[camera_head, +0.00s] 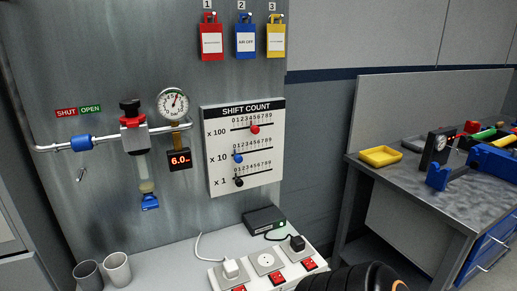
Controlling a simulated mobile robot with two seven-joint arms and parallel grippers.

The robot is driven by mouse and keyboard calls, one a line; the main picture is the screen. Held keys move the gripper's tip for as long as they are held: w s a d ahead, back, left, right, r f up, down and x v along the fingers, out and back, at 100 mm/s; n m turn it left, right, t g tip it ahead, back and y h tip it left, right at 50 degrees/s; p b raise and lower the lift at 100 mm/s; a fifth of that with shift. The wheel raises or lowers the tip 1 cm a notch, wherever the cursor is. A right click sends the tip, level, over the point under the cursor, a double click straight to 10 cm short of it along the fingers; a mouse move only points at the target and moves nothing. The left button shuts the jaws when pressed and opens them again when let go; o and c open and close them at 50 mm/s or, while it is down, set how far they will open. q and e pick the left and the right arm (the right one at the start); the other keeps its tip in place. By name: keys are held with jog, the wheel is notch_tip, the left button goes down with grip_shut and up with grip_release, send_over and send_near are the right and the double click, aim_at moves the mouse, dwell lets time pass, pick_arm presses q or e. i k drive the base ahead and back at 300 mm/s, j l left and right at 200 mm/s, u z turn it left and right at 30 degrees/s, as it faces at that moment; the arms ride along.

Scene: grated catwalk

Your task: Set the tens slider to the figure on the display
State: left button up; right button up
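The SHIFT COUNT board (217,189) hangs on the grey wall panel with three horizontal slider rows. The tens slider is the blue knob (238,158) in the x 10 row, at the left end of its scale, near 0 or 1. The red knob (254,129) in the x 100 row stands near mid-scale. The black knob (238,182) in the x 1 row is near the left end. A small black display (180,160) under the round gauge (172,105) shows red figures that read about 6.0, with small marks after.
A valve assembly with a pipe (106,137) stands left of the board. Below are a shelf with two grey cups (117,269), a socket strip (266,262) and a black box (264,221). A workbench (424,190) with a yellow tray (380,156) is at right.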

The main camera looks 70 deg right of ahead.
aim_at(238, 158)
jog(key=z, duration=2.05)
jog(key=l+z, duration=0.1)
jog(key=l, duration=0.4)
jog(key=i+l+z, duration=0.1)
jog(key=l, duration=0.4)
jog(key=i, duration=0.05)
